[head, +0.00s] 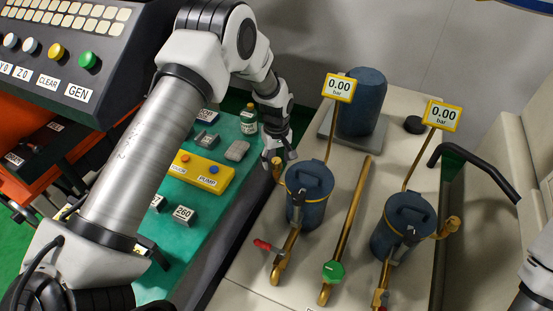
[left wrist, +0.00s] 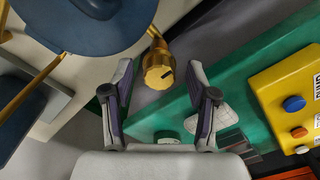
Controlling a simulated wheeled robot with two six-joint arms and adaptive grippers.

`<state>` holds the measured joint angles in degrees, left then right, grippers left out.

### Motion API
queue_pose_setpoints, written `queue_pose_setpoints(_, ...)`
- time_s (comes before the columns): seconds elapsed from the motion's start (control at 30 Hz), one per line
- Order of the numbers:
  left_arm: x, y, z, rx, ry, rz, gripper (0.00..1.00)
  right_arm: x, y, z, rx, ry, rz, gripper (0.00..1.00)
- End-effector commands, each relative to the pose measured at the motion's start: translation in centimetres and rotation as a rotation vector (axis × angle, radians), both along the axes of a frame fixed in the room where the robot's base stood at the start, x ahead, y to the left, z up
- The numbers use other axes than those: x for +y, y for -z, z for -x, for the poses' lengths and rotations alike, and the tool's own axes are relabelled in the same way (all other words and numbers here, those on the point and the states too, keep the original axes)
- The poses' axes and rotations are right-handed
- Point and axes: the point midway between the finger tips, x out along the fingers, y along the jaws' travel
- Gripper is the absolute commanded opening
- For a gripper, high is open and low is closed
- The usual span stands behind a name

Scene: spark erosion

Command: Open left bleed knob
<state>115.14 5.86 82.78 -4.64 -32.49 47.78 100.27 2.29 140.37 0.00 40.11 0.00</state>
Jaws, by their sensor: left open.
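The left bleed knob is a brass knob (head: 277,167) on the left side of the left blue filter housing (head: 303,206). In the left wrist view the knob (left wrist: 158,73) faces me, with a dark mark on its round face. My left gripper (head: 279,153) is open at the knob. In the left wrist view its fingertips (left wrist: 160,78) stand on either side of the knob, with a visible gap on each side. The left gauge (head: 339,87) reads 0.00 bar. My right gripper is out of view; only part of an arm shows at the lower right.
A second blue housing (head: 401,228) with its own brass knob (head: 453,224) stands to the right. A red-handled valve (head: 264,245) and a green knob (head: 333,271) are in front. A yellow pump box (head: 204,174) lies on the green mat (head: 192,247) at left.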

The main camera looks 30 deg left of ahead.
Motion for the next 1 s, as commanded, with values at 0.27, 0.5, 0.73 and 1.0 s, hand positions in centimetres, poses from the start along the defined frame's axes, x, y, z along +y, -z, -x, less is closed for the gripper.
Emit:
queue_pose_setpoints(0.27, 0.0, -3.9, -0.2, -0.005, 0.001, 0.000, 0.58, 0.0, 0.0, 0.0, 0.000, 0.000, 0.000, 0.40)
queue_pose_setpoints(0.5, 0.1, -9.8, -0.2, -0.002, 0.000, 0.001, 0.58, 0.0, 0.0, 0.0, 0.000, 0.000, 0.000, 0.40)
queue_pose_setpoints(0.73, 0.1, -11.9, -0.1, 0.003, 0.000, 0.000, 0.58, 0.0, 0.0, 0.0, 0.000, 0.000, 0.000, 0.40)
queue_pose_setpoints(1.0, 0.1, -11.9, -0.1, 0.002, 0.000, 0.001, 0.58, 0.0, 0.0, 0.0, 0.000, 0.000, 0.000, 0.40)
